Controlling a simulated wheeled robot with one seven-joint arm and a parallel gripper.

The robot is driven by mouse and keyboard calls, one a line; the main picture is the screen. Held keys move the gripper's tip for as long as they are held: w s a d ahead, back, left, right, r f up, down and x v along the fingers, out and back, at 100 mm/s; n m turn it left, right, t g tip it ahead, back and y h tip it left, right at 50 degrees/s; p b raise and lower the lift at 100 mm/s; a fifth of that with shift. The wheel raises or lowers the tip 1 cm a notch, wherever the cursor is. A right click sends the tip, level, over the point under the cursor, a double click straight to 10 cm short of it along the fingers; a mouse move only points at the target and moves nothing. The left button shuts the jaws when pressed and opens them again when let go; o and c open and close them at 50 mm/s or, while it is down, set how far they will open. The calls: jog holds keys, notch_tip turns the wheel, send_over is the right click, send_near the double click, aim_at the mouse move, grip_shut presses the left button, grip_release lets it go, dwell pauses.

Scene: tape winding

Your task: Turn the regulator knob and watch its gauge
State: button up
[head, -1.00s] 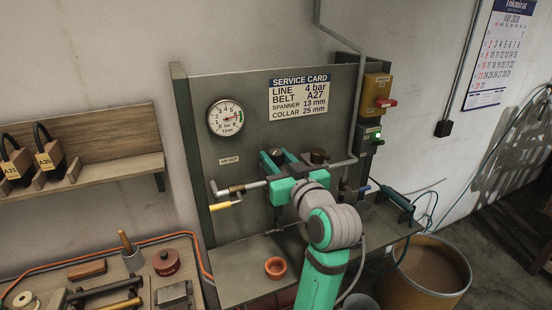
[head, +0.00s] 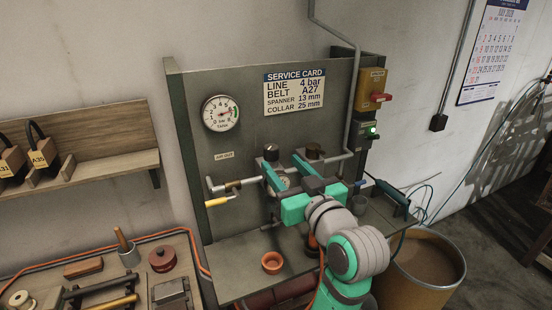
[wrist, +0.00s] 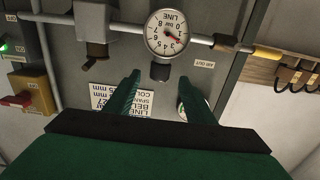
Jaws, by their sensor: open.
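The regulator knob (head: 271,152) is a black cap on the panel's pipe. In the wrist view, which is upside down, the knob (wrist: 160,71) stands beside the round white LINE gauge (wrist: 166,32). The gauge's red needle shows, but I cannot read it surely. In the head view the gauge (head: 284,182) is partly covered by my gripper. My gripper (head: 280,162) is open and empty, with green fingers. In the wrist view the fingertips (wrist: 158,80) lie either side of the knob's line, and the knob appears just beyond them; I see no contact.
A larger gauge (head: 221,113) and the service card (head: 294,91), reading LINE 4 bar, are on the panel. A yellow-handled valve (head: 218,201) is left; a dark-capped fitting (head: 314,150) and red-handled switch box (head: 371,90) are right. An orange cup (head: 272,263) stands on the bench.

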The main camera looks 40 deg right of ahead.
jog(key=v, duration=0.3)
jog(key=shift+s, duration=0.2)
jog(key=shift+w, duration=0.1)
dwell(1.6)
